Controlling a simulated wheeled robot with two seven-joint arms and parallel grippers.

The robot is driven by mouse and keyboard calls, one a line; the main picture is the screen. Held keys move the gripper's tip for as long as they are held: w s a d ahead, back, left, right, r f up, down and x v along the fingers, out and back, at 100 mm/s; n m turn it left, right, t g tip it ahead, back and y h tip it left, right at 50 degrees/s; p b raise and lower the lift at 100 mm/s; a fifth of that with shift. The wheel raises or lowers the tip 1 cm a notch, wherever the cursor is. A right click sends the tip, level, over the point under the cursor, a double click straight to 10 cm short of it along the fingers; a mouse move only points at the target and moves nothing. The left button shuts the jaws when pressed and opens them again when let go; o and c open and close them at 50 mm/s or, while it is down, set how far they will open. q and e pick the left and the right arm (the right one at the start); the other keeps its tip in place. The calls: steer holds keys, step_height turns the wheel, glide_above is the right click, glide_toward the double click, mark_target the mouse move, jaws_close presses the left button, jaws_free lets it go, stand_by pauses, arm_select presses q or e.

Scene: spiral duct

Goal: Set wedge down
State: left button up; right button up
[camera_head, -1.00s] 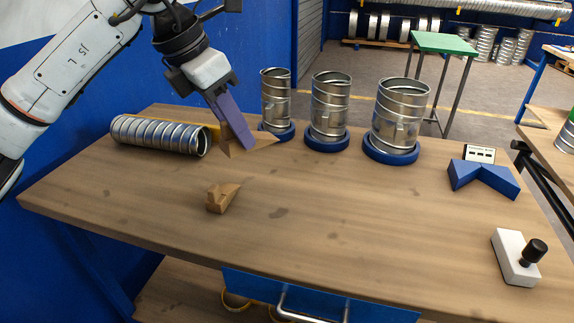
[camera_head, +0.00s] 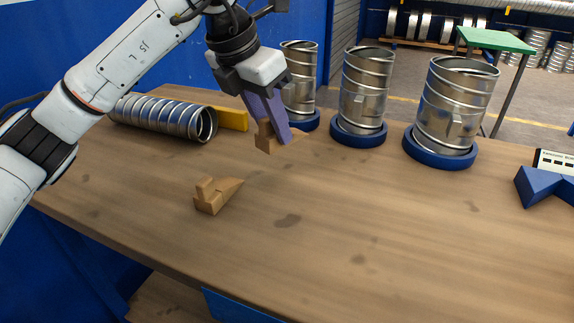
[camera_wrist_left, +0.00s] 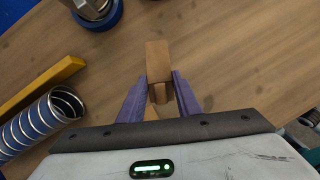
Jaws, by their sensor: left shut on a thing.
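My left gripper (camera_head: 268,128) is shut on a brown wooden wedge (camera_head: 292,136), with its purple fingers on either side of it. The held wedge (camera_wrist_left: 158,62) also shows between the fingers (camera_wrist_left: 158,100) in the left wrist view. In the head view it appears above the table, left of the upright ducts; whether it touches the tabletop I cannot tell. A second wooden wedge (camera_head: 217,194) lies on the table, nearer the front and left of the gripper. My right gripper is in neither current view.
A spiral duct (camera_head: 168,117) lies at the back left beside a yellow bar (camera_head: 233,118). Three upright ducts stand in blue rings (camera_head: 358,134) along the back. A blue angled block (camera_head: 540,186) is at the right. The table's middle (camera_head: 350,210) is clear.

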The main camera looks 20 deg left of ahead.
mark_target(268, 148)
arm_select(q)
steer(key=shift+f, duration=3.5)
steer(key=shift+b, duration=0.3)
steer(key=shift+f, duration=0.2)
steer(key=o, duration=1.2)
steer(key=shift+c, duration=0.2)
steer(key=shift+r, duration=0.1)
